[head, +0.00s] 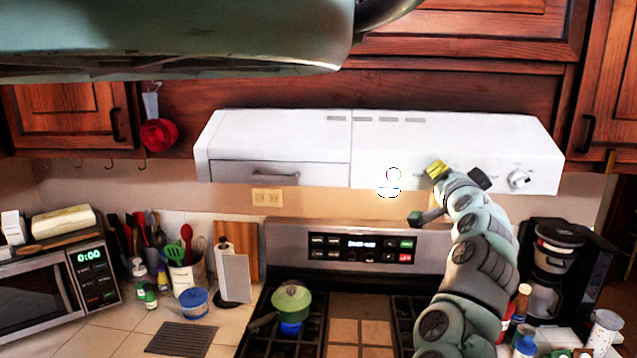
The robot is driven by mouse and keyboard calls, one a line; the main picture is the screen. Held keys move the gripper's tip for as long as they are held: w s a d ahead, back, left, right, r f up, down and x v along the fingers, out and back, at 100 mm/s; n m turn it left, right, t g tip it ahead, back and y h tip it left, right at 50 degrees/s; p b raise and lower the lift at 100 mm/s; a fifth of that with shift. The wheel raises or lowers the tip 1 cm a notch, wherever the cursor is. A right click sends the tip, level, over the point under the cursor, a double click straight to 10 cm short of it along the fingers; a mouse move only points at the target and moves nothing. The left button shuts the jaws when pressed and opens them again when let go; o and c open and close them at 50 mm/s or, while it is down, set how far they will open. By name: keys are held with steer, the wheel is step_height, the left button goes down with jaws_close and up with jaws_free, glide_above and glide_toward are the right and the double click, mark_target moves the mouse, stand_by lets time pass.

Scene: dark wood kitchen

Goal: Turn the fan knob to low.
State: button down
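The white range hood (270,135) hangs over the stove, below the wooden cabinets. One round knob (518,179) shows on the right part of its front face. It looks white or silver, and its setting is too small to read. My gripper (456,177) is up at the hood's front face, left of this knob and apart from it. A yellow part and dark parts show at its end. Whether it touches the hood is unclear, and its finger opening cannot be made out. My gripper and arm hide part of the hood front, so another control there could be covered.
The stove's control panel (360,245) is below the hood. A green pot (291,299) sits on the left burners. A coffee maker (555,270) and bottles stand to the right of my arm. A microwave (50,290) is at the left.

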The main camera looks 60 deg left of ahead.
steer(key=shift+f, duration=0.2)
stand_by(0.3)
steer(key=c, duration=0.6)
jaws_free()
steer(key=shift+r, duration=0.1)
steer(key=shift+s, duration=0.1)
steer(key=v, duration=0.7)
steer(key=shift+d, duration=0.15)
